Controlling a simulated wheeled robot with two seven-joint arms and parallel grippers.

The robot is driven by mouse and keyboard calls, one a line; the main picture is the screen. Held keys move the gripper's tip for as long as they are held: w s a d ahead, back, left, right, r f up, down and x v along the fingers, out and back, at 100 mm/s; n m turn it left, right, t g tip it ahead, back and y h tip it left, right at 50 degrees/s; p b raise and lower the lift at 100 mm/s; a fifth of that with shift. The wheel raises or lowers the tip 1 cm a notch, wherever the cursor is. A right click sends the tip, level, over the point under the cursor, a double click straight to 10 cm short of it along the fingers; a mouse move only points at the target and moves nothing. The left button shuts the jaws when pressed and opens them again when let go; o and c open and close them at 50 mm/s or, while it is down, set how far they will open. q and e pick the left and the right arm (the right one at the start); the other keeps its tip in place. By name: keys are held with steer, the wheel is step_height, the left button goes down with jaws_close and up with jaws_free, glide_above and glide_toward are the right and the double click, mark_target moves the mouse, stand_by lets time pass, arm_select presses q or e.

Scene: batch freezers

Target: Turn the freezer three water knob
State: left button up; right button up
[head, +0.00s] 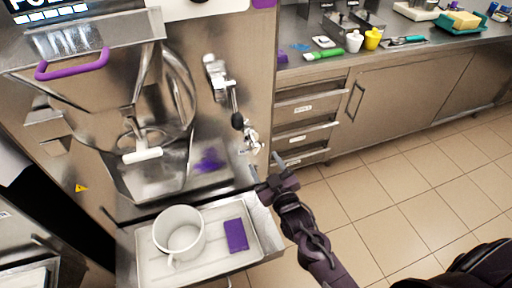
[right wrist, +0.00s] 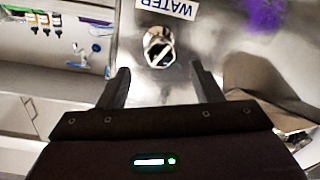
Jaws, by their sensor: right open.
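A steel batch freezer (head: 60,85) with a purple handle fills the left of the head view; no number is readable on it. The water knob (head: 250,138) is a small metal fitting low on its right side. In the right wrist view, the knob (right wrist: 158,47) sits just beside an upside-down "WATER" label (right wrist: 166,8). My right gripper (head: 265,167) is open and empty, just below the knob in the head view. In the right wrist view, its two fingers (right wrist: 160,75) point toward the knob, one on each side, apart from it. My left gripper is not in view.
A tray (head: 150,268) under the freezer holds a white pot (head: 180,233) and a purple block (head: 236,235). A spray hose (head: 232,98) hangs above the knob. A steel counter (head: 405,62) with drawers stands behind right. The tiled floor at right is clear.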

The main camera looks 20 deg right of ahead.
mark_target(257, 151)
steer(key=w, duration=0.7)
steer(key=shift+w+a+p, duration=0.25)
steer(key=shift+a+p, duration=0.05)
steer(key=shift+p, duration=0.1)
steer(key=c, duration=1)
steer(key=shift+m, duration=0.3)
steer(key=m, duration=0.6)
steer(key=shift+p, duration=0.3)
steer(key=m, duration=0.6)
steer(key=shift+f+h+p, duration=0.1)
steer(key=shift+h+p, duration=0.2)
steer(key=shift+m, duration=0.3)
